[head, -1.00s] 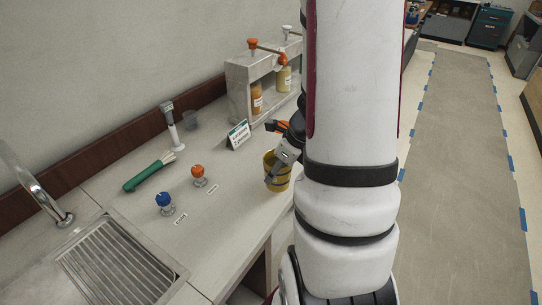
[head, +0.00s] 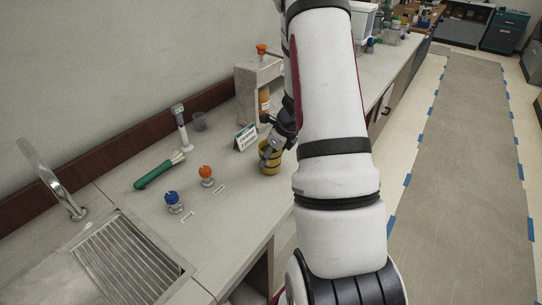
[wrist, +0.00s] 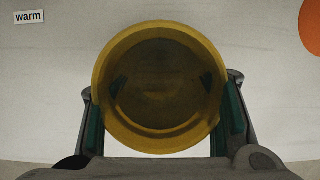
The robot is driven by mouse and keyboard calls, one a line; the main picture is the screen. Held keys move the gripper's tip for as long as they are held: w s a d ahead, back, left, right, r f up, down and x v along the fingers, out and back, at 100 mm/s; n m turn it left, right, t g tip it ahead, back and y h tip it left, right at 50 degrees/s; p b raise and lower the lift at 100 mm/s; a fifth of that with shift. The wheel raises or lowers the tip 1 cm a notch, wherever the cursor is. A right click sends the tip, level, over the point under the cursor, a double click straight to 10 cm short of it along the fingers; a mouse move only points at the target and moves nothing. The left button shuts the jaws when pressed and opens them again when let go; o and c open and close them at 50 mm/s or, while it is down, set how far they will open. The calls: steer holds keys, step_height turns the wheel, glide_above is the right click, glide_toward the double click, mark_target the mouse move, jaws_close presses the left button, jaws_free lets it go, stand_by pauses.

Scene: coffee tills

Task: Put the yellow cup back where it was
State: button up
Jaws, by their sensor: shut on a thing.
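The yellow cup (head: 268,165) is over the counter near its front edge, right of the orange-topped knob (head: 206,171) and below the small sign (head: 245,137) in the head view. My gripper (head: 272,156) is shut on it, and my arm hides part of its right side. In the wrist view the cup (wrist: 160,145) is seen from its open top, dark inside, between the two fingers of my gripper (wrist: 163,115). I cannot tell whether its base touches the counter.
A blue-topped knob (head: 172,199) stands left of the orange one, with small labels beside them. A "warm" label (wrist: 30,17) shows in the wrist view. A sink grate (head: 125,262) lies left.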

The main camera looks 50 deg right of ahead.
steer(key=shift+f, duration=0.15)
steer(key=shift+f, duration=0.2)
steer(key=o, duration=1.5)
steer(key=shift+r, duration=0.15)
